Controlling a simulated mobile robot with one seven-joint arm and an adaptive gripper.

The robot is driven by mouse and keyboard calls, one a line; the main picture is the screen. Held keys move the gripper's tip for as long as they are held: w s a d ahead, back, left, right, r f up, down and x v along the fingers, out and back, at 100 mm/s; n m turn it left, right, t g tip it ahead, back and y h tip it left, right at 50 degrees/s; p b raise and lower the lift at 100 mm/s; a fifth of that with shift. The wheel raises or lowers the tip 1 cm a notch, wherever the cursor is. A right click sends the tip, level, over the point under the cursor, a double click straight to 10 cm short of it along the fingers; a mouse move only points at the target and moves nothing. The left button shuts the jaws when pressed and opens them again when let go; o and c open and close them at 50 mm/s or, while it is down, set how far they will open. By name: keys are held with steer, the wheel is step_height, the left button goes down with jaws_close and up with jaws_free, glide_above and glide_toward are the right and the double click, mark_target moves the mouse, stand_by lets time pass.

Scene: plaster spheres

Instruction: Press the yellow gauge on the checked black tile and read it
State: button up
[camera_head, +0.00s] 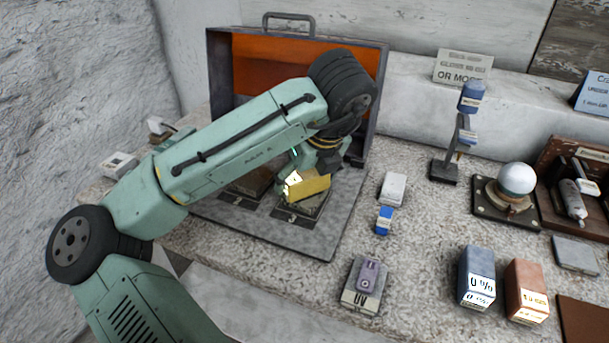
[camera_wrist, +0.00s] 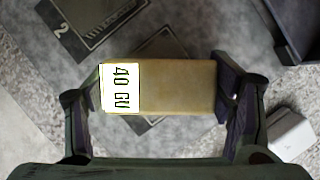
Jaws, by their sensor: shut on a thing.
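The yellow gauge (camera_head: 310,186) is a small block, seen over a dark plate (camera_head: 296,217) on the grey board. In the wrist view the gauge (camera_wrist: 175,85) lies crosswise between my fingers, and its white face reads "40 GU". My gripper (camera_wrist: 158,92) is shut on its two ends. A dark plate (camera_wrist: 153,123) shows partly below the gauge. The gauge hides most of the plate, so I cannot make out a checked pattern or be sure that they touch. Another dark plate (camera_wrist: 90,25), marked 2, lies beside it.
An open case with orange lining (camera_head: 260,70) stands behind my arm. To the right are a white block (camera_head: 393,188), a small blue block (camera_head: 384,220), a purple gauge on a grey block (camera_head: 370,275) and a white sphere on a stand (camera_head: 516,179). The front right holds blue and orange boxes.

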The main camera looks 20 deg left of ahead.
step_height(320, 180, up, 7)
steer(key=p, duration=0.7)
steer(key=shift+s+f, duration=0.1)
stand_by(1.5)
